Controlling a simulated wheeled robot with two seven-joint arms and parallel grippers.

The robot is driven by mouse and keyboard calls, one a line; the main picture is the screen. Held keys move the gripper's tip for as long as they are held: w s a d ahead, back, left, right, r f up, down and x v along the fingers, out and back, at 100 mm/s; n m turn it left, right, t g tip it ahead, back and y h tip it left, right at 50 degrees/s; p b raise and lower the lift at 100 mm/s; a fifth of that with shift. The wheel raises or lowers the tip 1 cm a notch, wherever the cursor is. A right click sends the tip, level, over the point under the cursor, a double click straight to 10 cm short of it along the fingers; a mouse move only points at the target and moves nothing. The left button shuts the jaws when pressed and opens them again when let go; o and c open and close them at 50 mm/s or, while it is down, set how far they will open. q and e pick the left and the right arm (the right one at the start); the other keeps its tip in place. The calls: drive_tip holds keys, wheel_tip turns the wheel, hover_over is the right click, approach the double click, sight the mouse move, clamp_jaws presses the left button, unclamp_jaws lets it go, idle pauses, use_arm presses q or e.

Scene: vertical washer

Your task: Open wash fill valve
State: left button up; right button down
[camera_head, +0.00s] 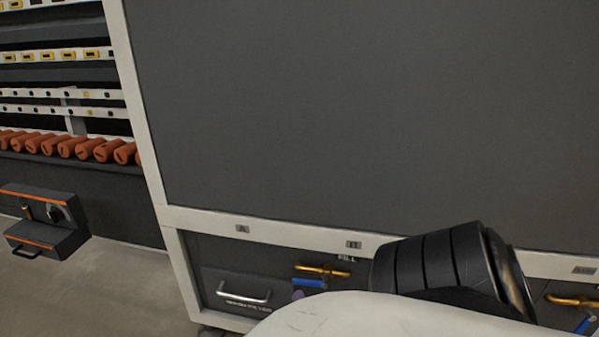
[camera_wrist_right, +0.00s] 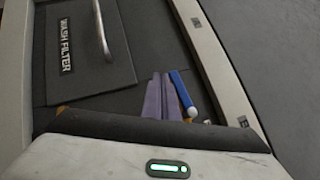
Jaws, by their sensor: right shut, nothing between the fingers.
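The fill valve shows low on the machine front in the head view, with a blue lever (camera_head: 309,283) under a brass pipe (camera_head: 322,270) and beside a FILL label (camera_head: 347,258). In the wrist view the blue lever (camera_wrist_right: 180,88) lies slanted and ends in a pale tip. My right gripper (camera_head: 297,296) shows only as a small purple tip just below the lever; my own arm hides the rest. In the wrist view its purple fingers (camera_wrist_right: 158,97) are shut and empty, close beside the lever; I cannot tell whether they touch it. My left gripper is out of view.
A wash filter panel (camera_head: 243,293) with a metal handle is left of the valve. Another brass pipe (camera_head: 572,300) with a blue lever (camera_head: 585,322) is at the far right. The pale frame rail (camera_head: 295,233) runs above. Shelves with orange rolls (camera_head: 85,147) stand left.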

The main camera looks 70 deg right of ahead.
drive_tip(key=v, duration=0.6)
idle(0.5)
